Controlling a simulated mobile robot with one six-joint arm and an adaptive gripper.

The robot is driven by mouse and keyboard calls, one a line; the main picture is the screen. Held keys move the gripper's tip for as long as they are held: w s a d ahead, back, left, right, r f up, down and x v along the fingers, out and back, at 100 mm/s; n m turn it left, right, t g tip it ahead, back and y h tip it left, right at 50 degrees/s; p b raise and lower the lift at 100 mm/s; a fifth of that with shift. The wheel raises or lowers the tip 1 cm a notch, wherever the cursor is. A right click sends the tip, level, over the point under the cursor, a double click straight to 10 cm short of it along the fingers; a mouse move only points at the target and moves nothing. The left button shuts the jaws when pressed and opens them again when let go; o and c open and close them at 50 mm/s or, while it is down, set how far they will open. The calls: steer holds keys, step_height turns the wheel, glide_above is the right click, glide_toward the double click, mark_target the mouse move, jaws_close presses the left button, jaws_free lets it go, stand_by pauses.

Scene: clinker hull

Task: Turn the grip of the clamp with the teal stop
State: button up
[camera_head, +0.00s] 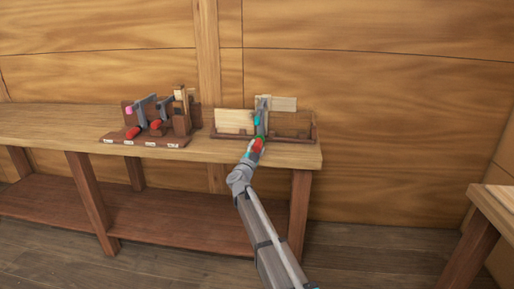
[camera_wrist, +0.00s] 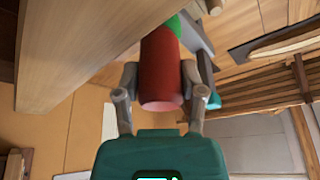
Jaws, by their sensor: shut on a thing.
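The clamp (camera_head: 262,104) stands upright at the rack on the right part of the bench, a grey bar with teal parts. Its teal stop (camera_head: 257,120) shows beside the bar; a teal piece (camera_wrist: 214,101) also shows right of the grip in the wrist view. The red grip (camera_wrist: 160,65) is a cylinder with a green end at the top of the picture. My gripper (camera_wrist: 160,82) has one finger on each side of the grip and is shut on it. In the head view my gripper (camera_head: 255,149) is at the bench's front edge, partly hiding the clamp's lower end.
A rack (camera_head: 145,140) on the left holds other clamps with red grips, one with a pink part (camera_head: 129,110). Pale boards (camera_head: 234,121) stand close behind the clamp. The bench top (camera_head: 60,120) is clear at far left. Another table (camera_head: 500,200) stands at right.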

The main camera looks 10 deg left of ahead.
stand_by(0.4)
steer(key=o, duration=1.1)
steer(key=shift+o, duration=0.2)
steer(key=shift+n, duration=0.3)
